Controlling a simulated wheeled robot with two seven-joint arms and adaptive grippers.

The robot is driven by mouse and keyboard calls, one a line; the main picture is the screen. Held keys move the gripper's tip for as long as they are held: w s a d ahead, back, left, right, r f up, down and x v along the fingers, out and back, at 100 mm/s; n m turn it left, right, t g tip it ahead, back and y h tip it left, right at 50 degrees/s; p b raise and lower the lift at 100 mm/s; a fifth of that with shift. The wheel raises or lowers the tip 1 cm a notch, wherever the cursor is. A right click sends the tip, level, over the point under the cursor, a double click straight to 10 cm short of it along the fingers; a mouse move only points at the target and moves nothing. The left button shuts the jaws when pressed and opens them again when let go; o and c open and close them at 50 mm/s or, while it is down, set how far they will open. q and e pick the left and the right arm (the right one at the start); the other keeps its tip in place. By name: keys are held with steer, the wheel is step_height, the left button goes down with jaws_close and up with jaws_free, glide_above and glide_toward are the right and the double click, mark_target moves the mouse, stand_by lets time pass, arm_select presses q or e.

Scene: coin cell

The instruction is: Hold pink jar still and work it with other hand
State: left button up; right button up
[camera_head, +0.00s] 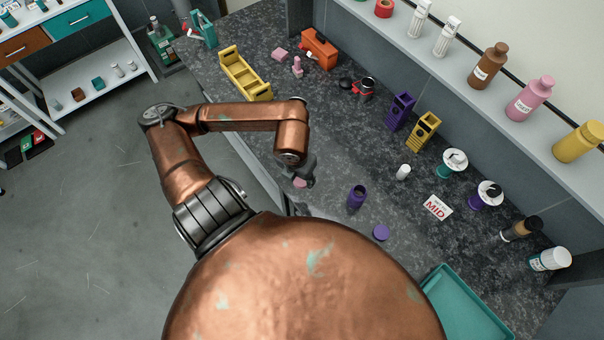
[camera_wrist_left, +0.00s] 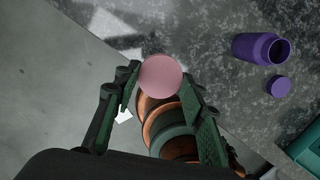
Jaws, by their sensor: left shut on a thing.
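My left gripper (camera_head: 297,177) is shut on a pink round thing (camera_head: 300,183), which looks like the pink jar. It is over the front edge of the bench. In the left wrist view, a smooth pink disc (camera_wrist_left: 160,75) sits between the two dark green fingers; the rest of the jar's body is hidden, so I cannot tell whether this end is a lid or a base. My right gripper is in neither view.
An open purple jar (camera_head: 357,197) stands on the dark bench, with a purple lid (camera_head: 381,232) lying near it. A white jar (camera_head: 403,172), a MID card (camera_head: 437,207) and a teal tray (camera_head: 460,305) are to the right. Bottles (camera_head: 530,98) line the back shelf.

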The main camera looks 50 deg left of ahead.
arm_select(q)
steer(key=m, duration=0.1)
steer(key=w+d+m, duration=0.1)
steer(key=shift+m, duration=0.3)
steer(key=w+d+r+n+g, duration=0.1)
steer(key=w+d+n, duration=0.4)
steer(key=n, duration=1.2)
steer(key=w+d+r+n+g, duration=0.2)
steer(key=w+d+r+n, duration=0.2)
steer(key=n, duration=1.4)
steer(key=w+d, duration=0.1)
steer(key=w, duration=0.2)
steer(key=shift+w+r+g+h, duration=0.25)
steer(key=shift+r+g+h, duration=0.05)
steer(key=shift+r, duration=0.05)
